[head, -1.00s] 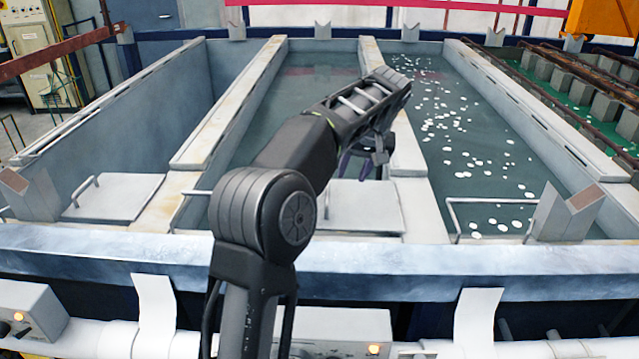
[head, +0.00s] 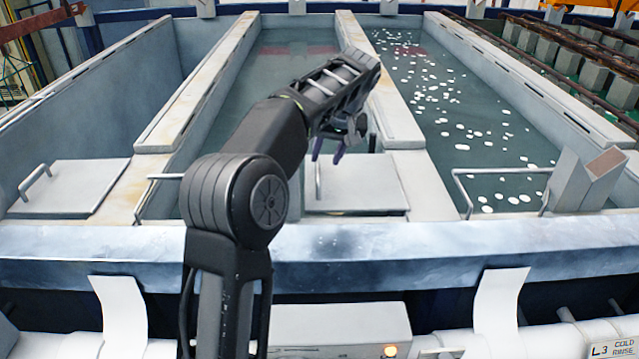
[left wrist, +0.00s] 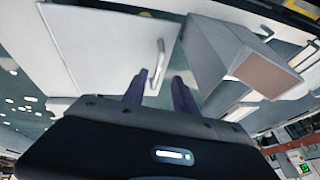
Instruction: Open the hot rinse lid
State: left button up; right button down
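A pale square lid (head: 358,188) with a bar handle (head: 318,182) at its left edge lies flat over the near end of the middle tank; no hot rinse label is readable. My left gripper (head: 335,150) is above this lid, near the handle, its arm partly covering the lid's left side. In the left wrist view the lid (left wrist: 100,48) and its handle (left wrist: 158,62) show just beyond my open left gripper (left wrist: 158,92). The dark fingers are apart, with nothing between them. My right gripper is not in view.
Another flat lid (head: 75,187) with a handle lies on the left tank. The right tank (head: 475,125) holds water with white floating pieces and has a bar at its near end. A notched grey block (head: 585,180) stands at right. A "cold rinse" label (head: 612,349) is at lower right.

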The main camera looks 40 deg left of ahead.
aim_at(319, 177)
pick_arm(q)
jog(key=shift+f, duration=0.15)
jog(key=x, duration=0.7)
jog(key=shift+a+f+p, duration=0.15)
jog(key=shift+f+p, duration=0.2)
jog(key=shift+p, duration=0.05)
jog(key=shift+c, duration=0.5)
grip_shut()
dwell(0.9)
